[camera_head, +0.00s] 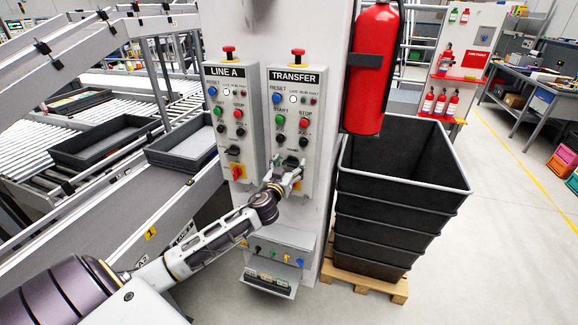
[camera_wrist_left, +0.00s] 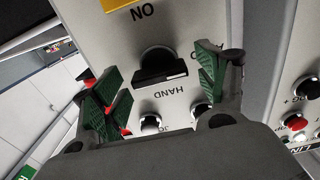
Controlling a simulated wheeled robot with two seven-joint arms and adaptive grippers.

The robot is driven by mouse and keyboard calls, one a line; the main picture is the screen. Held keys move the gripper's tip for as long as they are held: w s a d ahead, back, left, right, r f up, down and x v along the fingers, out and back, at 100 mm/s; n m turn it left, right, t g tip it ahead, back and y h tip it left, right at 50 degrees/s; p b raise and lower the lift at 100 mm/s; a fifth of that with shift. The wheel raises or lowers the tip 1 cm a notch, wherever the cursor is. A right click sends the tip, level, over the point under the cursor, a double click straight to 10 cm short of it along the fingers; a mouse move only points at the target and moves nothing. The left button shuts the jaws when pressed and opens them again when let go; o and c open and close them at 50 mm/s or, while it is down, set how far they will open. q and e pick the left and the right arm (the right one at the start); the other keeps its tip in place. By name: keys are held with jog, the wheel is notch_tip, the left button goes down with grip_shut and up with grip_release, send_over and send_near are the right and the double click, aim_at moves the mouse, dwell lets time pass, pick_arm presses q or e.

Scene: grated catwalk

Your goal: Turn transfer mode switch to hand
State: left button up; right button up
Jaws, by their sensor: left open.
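The TRANSFER panel (camera_head: 311,108) is a grey box on the white column. Its black rotary mode switch (camera_wrist_left: 157,66) shows in the left wrist view, its bar lying roughly across the picture. The word HAND reads upside down just below it; another label at its right is mostly covered. My left gripper (camera_head: 285,178) is at the lower part of this panel in the head view and partly hides that area. In the wrist view its green-padded fingers (camera_wrist_left: 160,88) are spread, one on each side of the switch. I cannot tell any contact. My right gripper is not in view.
The similar LINE A panel (camera_head: 226,112) stands just left. A red fire extinguisher (camera_head: 372,70) and stacked black bins (camera_head: 405,195) on a pallet are at the right. A small tool shelf (camera_head: 275,272) is below. Roller conveyors with trays (camera_head: 105,140) fill the left.

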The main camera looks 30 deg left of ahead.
pick_arm(q)
jog(key=c, duration=0.9)
jog(key=shift+c, duration=0.6)
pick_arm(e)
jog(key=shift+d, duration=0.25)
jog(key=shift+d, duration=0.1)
